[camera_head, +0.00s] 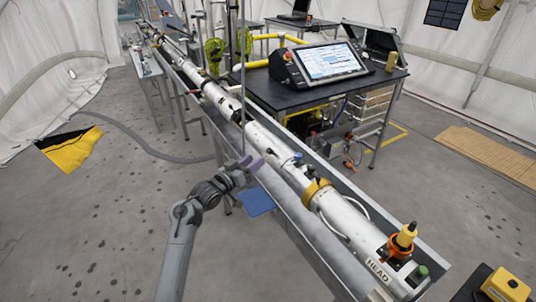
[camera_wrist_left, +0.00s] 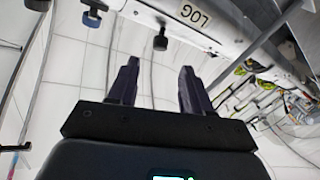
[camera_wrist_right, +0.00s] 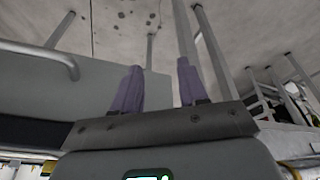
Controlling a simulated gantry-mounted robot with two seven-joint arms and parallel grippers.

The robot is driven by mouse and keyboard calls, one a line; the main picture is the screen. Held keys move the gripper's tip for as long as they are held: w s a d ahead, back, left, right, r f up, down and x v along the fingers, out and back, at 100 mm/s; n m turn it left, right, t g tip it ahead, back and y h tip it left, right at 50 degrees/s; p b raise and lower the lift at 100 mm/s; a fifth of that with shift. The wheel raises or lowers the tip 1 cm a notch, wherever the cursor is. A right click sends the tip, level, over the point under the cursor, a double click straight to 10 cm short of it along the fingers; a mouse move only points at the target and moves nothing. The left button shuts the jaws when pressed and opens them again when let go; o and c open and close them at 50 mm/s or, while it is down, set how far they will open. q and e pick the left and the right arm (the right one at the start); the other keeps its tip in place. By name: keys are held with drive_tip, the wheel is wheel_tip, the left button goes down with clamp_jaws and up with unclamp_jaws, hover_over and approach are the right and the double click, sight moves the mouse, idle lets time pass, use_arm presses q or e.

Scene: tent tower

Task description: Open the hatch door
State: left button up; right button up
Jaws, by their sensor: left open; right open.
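I cannot pick out a hatch door for certain in any view. My left gripper (camera_head: 250,163) has purple fingers and is beside the long white tube (camera_head: 290,180), just left of its trough. In the left wrist view the left gripper (camera_wrist_left: 157,82) is open with nothing between its fingers. Beyond them is a white surface labelled LOG with dark knobs (camera_wrist_left: 160,42). My right gripper (camera_wrist_right: 160,88) shows only in its own wrist view, open and empty. A grey panel (camera_wrist_right: 85,88) and a curved metal bar (camera_wrist_right: 45,58) lie beyond it.
A black table (camera_head: 270,90) with a control console (camera_head: 328,62) stands behind the tube. A blue flat piece (camera_head: 257,201) is below the left gripper. A yellow and black mat (camera_head: 70,150) lies on the floor at left. The floor at left is mostly free.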

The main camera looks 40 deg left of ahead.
sight(268, 150)
use_arm(q)
drive_tip(key=w+b, duration=0.1)
drive_tip(key=w, duration=0.8)
drive_tip(key=shift+d+b, duration=0.15)
drive_tip(key=shift+b, duration=0.2)
drive_tip(key=shift+s, duration=0.1)
clamp_jaws()
